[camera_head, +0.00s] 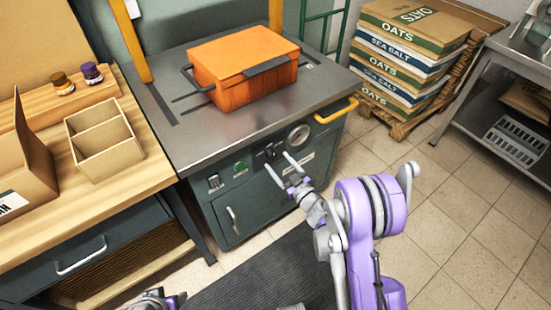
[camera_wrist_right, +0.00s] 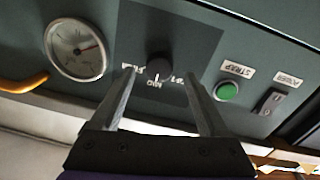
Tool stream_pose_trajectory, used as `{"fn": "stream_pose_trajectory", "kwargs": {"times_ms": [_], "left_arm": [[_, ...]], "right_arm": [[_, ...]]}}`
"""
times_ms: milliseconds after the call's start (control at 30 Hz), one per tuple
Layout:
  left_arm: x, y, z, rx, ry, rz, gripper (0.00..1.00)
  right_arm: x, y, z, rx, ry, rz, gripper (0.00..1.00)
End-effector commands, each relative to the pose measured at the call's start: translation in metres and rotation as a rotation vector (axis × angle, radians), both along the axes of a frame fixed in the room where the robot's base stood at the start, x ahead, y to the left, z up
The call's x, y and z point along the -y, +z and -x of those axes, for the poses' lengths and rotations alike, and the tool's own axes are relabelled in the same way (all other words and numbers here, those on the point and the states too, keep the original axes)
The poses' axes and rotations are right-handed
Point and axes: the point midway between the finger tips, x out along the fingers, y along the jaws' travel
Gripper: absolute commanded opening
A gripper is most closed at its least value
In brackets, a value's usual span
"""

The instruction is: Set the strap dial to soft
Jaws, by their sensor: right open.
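The strap dial (camera_wrist_right: 159,66) is a black round knob on the dark green front panel of the strapping machine (camera_head: 240,205). In the right wrist view the panel lettering is upside down. A pale mark on the knob seems to face the middle label, which looks like MID; the labels at either side are partly hidden by the fingers. My right gripper (camera_wrist_right: 158,74) is open, its fingers to either side of the dial, with no contact visible. In the head view my right gripper (camera_head: 277,161) is in front of the panel. A small part of my left gripper (camera_head: 160,298) shows at the bottom edge.
A round gauge (camera_wrist_right: 76,49), a green STRAP button (camera_wrist_right: 227,91) and a power switch (camera_wrist_right: 269,101) share the panel.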

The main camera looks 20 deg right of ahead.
Motion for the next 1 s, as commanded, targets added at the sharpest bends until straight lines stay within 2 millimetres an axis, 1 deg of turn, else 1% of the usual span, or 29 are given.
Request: {"fn": "stream_pose_trajectory", "kwargs": {"times_ms": [33,100,200,533,667,700,767,800,867,900,967,1000], "left_arm": [[0.0,0.0,0.0,0.0,0.0,0.0,0.5],[0.0,0.0,0.0,0.0,0.0,0.0,0.5],[0.0,0.0,0.0,0.0,0.0,0.0,0.5],[0.0,0.0,0.0,0.0,0.0,0.0,0.5],[0.0,0.0,0.0,0.0,0.0,0.0,0.5],[0.0,0.0,0.0,0.0,0.0,0.0,0.5],[0.0,0.0,0.0,0.0,0.0,0.0,0.5],[0.0,0.0,0.0,0.0,0.0,0.0,0.5],[0.0,0.0,0.0,0.0,0.0,0.0,0.5],[0.0,0.0,0.0,0.0,0.0,0.0,0.5],[0.0,0.0,0.0,0.0,0.0,0.0,0.5],[0.0,0.0,0.0,0.0,0.0,0.0,0.5]], "right_arm": [[-0.003,0.0,-0.007,0.0,0.001,0.0,0.78],[-0.004,0.0,-0.014,0.0,0.0,0.001,0.78],[-0.006,0.0,-0.021,0.0,-0.001,0.0,0.78],[-0.007,0.0,-0.024,0.0,-0.001,0.0,0.78],[-0.007,0.0,-0.024,0.0,-0.001,0.0,0.55],[-0.007,0.0,-0.024,0.0,-0.001,0.0,0.48],[-0.007,0.0,-0.024,0.0,-0.001,0.0,0.37],[-0.007,0.0,-0.024,0.0,-0.001,0.0,0.3],[-0.007,0.0,-0.024,0.0,-0.001,0.0,0.19],[-0.007,0.0,-0.024,0.0,-0.001,0.0,0.12],[-0.007,0.0,-0.024,0.0,-0.001,0.0,0.01],[-0.007,0.0,-0.024,0.0,-0.001,0.0,0.0]]}}
